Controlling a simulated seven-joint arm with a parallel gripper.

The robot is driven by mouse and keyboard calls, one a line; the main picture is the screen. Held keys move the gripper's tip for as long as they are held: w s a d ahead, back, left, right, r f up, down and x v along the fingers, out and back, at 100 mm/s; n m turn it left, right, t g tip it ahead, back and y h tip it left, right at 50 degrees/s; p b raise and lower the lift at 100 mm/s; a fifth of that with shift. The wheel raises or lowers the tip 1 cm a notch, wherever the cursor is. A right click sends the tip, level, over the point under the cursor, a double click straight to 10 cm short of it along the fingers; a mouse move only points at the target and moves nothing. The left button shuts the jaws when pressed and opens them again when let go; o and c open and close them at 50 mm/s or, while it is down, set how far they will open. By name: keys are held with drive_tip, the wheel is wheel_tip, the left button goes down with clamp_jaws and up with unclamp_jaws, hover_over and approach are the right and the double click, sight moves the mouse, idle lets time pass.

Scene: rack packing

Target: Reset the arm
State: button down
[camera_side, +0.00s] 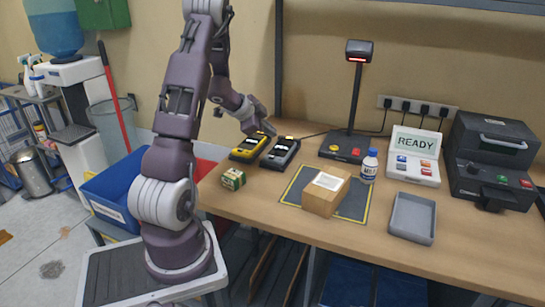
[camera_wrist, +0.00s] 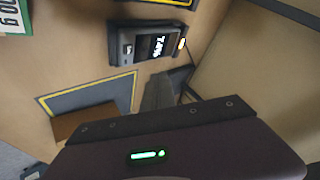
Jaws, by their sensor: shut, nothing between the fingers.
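My arm stands at the left of the table in the side view. My gripper (camera_side: 264,127) is above the back of the table, over the two handheld devices. It is shut with nothing held. In the wrist view its shut fingers (camera_wrist: 165,90) point towards the table beside the dark device, apart from the box. In the wrist view the dark device (camera_wrist: 150,47) shows a lit screen.
A brown box (camera_side: 322,195) sits on a yellow-edged dark mat (camera_side: 352,205), with a white bottle (camera_side: 369,168) beside it. A small green box (camera_side: 233,179) is at the left table edge. A scanner stand (camera_side: 355,90), READY panel (camera_side: 415,160), grey tray (camera_side: 411,218) and dark machine (camera_side: 490,160) stand rightward.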

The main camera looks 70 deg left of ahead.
drive_tip(key=w+d+r+n+y, duration=0.1)
drive_tip(key=w+d+r+y, duration=0.25)
drive_tip(key=r, duration=0.55)
drive_tip(key=s+d+r+n, duration=0.1)
drive_tip(key=d+r+n, duration=0.1)
drive_tip(key=d+r, duration=0.3)
drive_tip(key=s+d+r+n, duration=0.1)
drive_tip(key=d+r+n, duration=0.15)
drive_tip(key=d, duration=0.45)
drive_tip(key=s+d+f+g+h, duration=0.1)
drive_tip(key=s+d+h, duration=0.2)
drive_tip(key=s+d, duration=0.6)
drive_tip(key=s+d+f+g+h, duration=0.1)
drive_tip(key=s+d+g+h, duration=0.1)
drive_tip(key=s+d, duration=0.8)
drive_tip(key=d+h, duration=0.1)
drive_tip(key=d, duration=0.4)
drive_tip(key=shift+d+f+m+h, duration=0.35)
